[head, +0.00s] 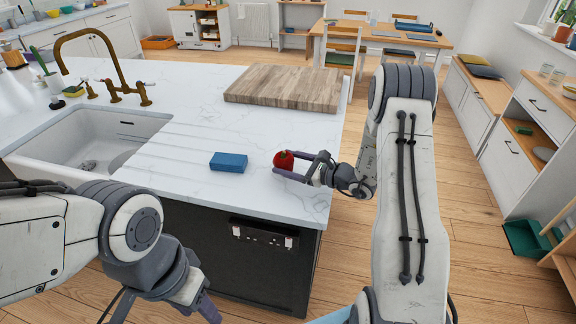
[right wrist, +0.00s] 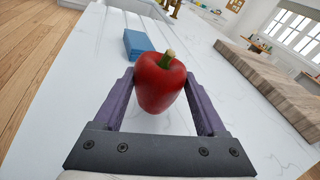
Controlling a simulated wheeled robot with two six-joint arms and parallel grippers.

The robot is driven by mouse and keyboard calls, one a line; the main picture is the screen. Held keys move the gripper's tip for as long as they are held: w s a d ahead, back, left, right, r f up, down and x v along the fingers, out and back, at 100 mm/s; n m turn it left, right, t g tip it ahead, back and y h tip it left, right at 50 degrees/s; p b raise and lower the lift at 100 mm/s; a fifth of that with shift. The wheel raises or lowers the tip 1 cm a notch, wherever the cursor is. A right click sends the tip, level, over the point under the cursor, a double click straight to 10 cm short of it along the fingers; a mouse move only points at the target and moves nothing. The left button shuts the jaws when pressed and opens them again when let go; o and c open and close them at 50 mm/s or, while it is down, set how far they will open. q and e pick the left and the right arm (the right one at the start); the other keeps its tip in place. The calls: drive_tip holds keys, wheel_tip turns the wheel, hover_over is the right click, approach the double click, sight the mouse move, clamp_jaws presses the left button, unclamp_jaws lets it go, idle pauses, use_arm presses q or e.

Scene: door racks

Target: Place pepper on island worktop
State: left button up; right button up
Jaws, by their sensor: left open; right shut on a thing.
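A red pepper (head: 283,160) with a green stem is between the fingers of my right gripper (head: 300,168), at the front right part of the white marble island worktop (head: 270,200). In the right wrist view the pepper (right wrist: 160,82) sits upright between the two purple fingers (right wrist: 157,105), which are shut on it. It is over or on the worktop; I cannot tell whether it touches the surface. My left gripper (head: 200,300) is low at the front of the island, below the worktop edge, empty, with its fingertips partly out of frame.
A blue block (head: 229,162) lies left of the pepper. A wooden chopping board (head: 287,88) lies further back. A white sink (head: 85,140) with a brass tap (head: 105,60) is at the left. The marble between them is clear.

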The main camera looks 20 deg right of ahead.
drive_tip(key=shift+f, duration=0.8)
drive_tip(key=shift+f, duration=0.2)
drive_tip(key=o, duration=1.3)
drive_tip(key=shift+r, duration=0.15)
